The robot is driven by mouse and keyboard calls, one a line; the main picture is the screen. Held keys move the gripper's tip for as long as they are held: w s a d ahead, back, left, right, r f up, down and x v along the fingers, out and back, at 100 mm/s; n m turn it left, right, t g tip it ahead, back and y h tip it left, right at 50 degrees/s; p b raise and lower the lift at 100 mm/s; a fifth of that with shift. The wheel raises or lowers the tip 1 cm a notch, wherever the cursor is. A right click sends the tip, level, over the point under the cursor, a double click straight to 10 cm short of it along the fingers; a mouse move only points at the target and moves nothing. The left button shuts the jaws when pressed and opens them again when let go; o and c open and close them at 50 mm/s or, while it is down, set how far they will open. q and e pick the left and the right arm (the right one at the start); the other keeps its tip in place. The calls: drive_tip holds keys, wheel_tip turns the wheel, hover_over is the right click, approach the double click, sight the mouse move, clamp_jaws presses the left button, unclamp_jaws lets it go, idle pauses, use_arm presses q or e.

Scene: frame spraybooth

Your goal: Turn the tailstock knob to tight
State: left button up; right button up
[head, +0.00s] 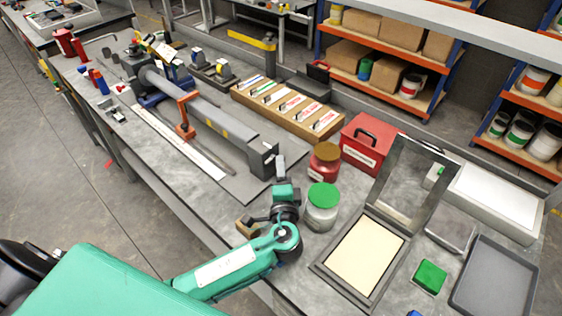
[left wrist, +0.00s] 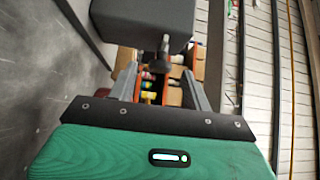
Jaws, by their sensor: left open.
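The tailstock (head: 263,159) is a dark grey block at the near end of the long grey beam on the bench. In the left wrist view, the tailstock (left wrist: 140,20) fills the upper left. A small grey knob (left wrist: 165,44) sticks out from its near face. My left gripper (head: 279,167) is beside the tailstock in the head view. In the left wrist view its two fingers (left wrist: 160,78) are apart, with the knob just ahead of the gap. I cannot tell whether they touch it. The knob is not clear in the head view. My right gripper is out of view.
Behind are a red toolbox (head: 367,146) and a cardboard tray (head: 300,122) of labelled items. An orange clamp (head: 186,116) sits on the beam.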

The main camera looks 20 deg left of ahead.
use_arm(q)
drive_tip(key=shift+x, duration=1.15)
drive_tip(key=shift+c, duration=0.2)
drive_tip(key=c, duration=0.9)
drive_tip(key=shift+w+d+r+m+g+y+p, duration=0.1)
drive_tip(key=shift+w+r+m+g+p, duration=0.1)
drive_tip(key=shift+m+g+p, duration=2.5)
drive_tip(key=shift+w+d+r+m+g+y+p, duration=0.15)
drive_tip(key=shift+m+g+p, duration=0.35)
drive_tip(key=shift+g+p, duration=2.5)
drive_tip(key=shift+w+r+m+g+y+p, duration=0.15)
drive_tip(key=shift+m+g+p, duration=1.25)
drive_tip(key=shift+p, duration=3.1)
